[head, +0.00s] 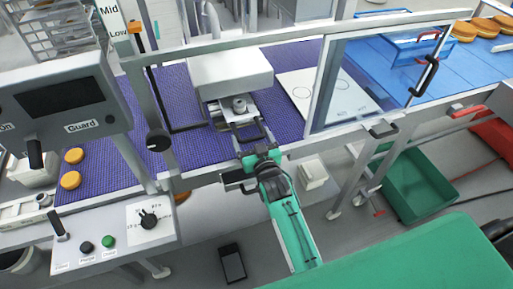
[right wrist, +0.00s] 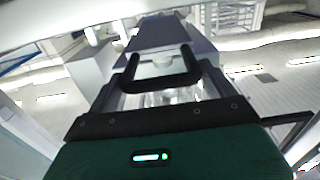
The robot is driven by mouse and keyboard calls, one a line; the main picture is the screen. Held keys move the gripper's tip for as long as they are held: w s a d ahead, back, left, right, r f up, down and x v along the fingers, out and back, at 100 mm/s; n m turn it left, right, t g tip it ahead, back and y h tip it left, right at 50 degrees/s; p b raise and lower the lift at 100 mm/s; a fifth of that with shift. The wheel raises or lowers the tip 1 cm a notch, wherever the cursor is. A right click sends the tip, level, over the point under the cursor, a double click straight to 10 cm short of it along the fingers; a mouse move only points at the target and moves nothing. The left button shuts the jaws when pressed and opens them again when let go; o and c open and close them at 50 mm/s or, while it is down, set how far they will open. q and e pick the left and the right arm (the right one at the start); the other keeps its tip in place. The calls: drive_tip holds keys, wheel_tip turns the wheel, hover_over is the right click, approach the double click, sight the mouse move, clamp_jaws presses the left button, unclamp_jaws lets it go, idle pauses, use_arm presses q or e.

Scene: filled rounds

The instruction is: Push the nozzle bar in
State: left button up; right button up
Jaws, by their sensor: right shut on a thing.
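The nozzle bar (head: 240,117) is a pale metal slide with a round grey fitting on it and a black U-shaped handle (head: 251,133) at its near end. It sticks out toward me from under the white depositor housing (head: 230,72), above the purple belt. My right gripper (head: 259,151) is at the handle and shut on it; the fingertips are hard to make out. In the right wrist view the black handle (right wrist: 162,84) stands just ahead of my gripper, with the housing behind it. My left gripper is not in view.
The purple belt (head: 105,135) carries orange-brown rounds at left. A guard screen (head: 350,82) in a metal frame stands right of the housing. A control panel (head: 115,236) with knobs and a grey Guard display (head: 65,105) are at left. A green crate (head: 420,188) is below right.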

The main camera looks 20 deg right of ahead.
sight(244, 120)
drive_tip(key=w, duration=0.4)
drive_tip(key=shift+w+a+b, duration=0.1)
drive_tip(key=shift+w+b, duration=0.1)
drive_tip(key=shift+b, duration=0.1)
drive_tip(key=o, duration=1)
drive_tip(key=shift+s, duration=0.1)
drive_tip(key=s+b, duration=0.3)
drive_tip(key=s, duration=1)
drive_tip(key=shift+s+d, duration=0.2)
drive_tip(key=shift+s, duration=0.1)
drive_tip(key=shift+c, duration=0.4)
